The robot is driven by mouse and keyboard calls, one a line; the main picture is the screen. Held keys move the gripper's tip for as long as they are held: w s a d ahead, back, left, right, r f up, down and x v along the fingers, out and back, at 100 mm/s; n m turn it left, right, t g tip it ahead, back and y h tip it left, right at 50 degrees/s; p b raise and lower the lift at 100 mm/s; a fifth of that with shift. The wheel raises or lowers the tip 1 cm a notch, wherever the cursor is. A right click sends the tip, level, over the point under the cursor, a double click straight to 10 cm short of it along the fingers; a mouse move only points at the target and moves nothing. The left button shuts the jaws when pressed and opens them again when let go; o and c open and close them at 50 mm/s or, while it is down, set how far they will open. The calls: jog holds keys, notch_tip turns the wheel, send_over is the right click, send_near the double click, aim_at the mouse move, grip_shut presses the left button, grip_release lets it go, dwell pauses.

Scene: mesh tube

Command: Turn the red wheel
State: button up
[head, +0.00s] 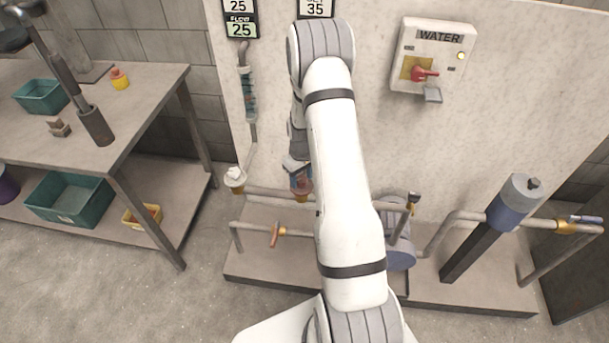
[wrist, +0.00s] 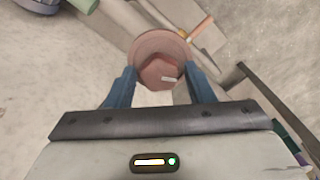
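The red wheel (head: 303,190) sits on the horizontal pipe behind my arm in the head view, and part of it is hidden. In the wrist view the wheel (wrist: 160,44) is a round, dull red disc with a faceted hub and a small pale mark. My gripper (head: 299,181) is just above the wheel in the head view. In the wrist view its blue fingers are spread apart, one on each side of the wheel's near half. I cannot tell whether they touch the rim.
A white valve (head: 235,178) stands left of the wheel, and an orange-handled lever (head: 275,234) is below it. A blue pump (head: 399,249) is on the right, partly behind my arm. A workbench (head: 150,96) stands at left. The WATER switch box (head: 434,50) is on the wall.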

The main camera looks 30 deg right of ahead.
aim_at(302, 179)
jog(key=c, duration=0.7)
jog(key=shift+f+n+b, duration=0.2)
jog(key=shift+n+b, duration=0.85)
jog(key=shift+n, duration=0.05)
jog(key=shift+c, duration=0.3)
jog(key=shift+r+n+b, duration=0.2)
jog(key=shift+n+b, duration=0.3)
jog(key=shift+n, duration=0.7)
jog(key=o, duration=1)
jog(key=shift+r, duration=3.9)
